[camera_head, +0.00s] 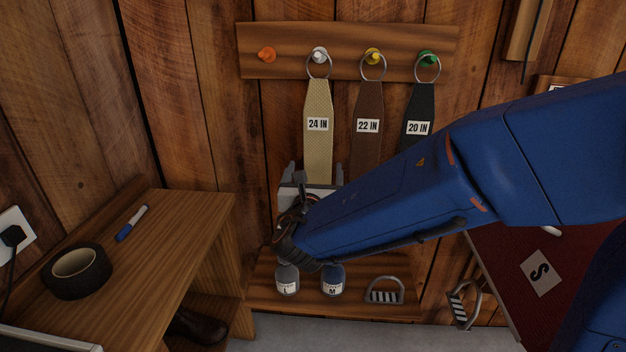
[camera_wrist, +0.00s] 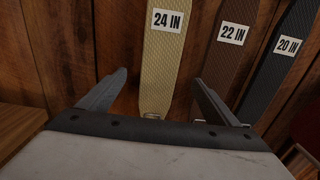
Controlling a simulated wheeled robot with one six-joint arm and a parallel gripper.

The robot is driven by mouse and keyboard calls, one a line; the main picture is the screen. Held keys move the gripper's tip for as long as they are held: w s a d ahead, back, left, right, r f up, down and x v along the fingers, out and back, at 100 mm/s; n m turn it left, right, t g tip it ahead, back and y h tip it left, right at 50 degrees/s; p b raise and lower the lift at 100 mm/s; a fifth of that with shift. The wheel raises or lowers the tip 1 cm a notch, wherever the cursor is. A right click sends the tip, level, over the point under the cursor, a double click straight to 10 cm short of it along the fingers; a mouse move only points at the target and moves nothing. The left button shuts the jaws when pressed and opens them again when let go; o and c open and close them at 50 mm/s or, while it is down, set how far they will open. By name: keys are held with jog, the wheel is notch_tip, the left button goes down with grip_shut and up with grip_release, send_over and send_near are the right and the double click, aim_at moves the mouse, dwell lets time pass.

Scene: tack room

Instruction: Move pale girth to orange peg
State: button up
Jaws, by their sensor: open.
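The pale girth (camera_head: 318,140), labelled 24 IN, hangs by its ring from the white peg (camera_head: 319,55). The orange peg (camera_head: 267,54) at the left end of the wooden rail is bare. My gripper (camera_head: 312,168) is in front of the lower part of the pale girth. In the wrist view the pale girth (camera_wrist: 160,70) hangs between the fingers of my gripper (camera_wrist: 160,85), which are open and apart from it. Its lower end with a metal buckle shows just past the gripper body. In the head view my arm and gripper hide that end.
A brown girth (camera_head: 367,100) labelled 22 IN hangs on the yellow peg, close to the right finger. A black girth (camera_head: 419,105) labelled 20 IN hangs on the green peg. A bench (camera_head: 175,225) with tape stands left.

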aim_at(318, 149)
jog(key=w, duration=1)
jog(key=shift+w+d, duration=0.2)
jog(key=shift+w, duration=0.05)
jog(key=c, duration=1.4)
jog(key=shift+r, duration=0.8)
jog(key=shift+s, duration=0.1)
jog(key=s, duration=1)
jog(key=shift+a, duration=0.15)
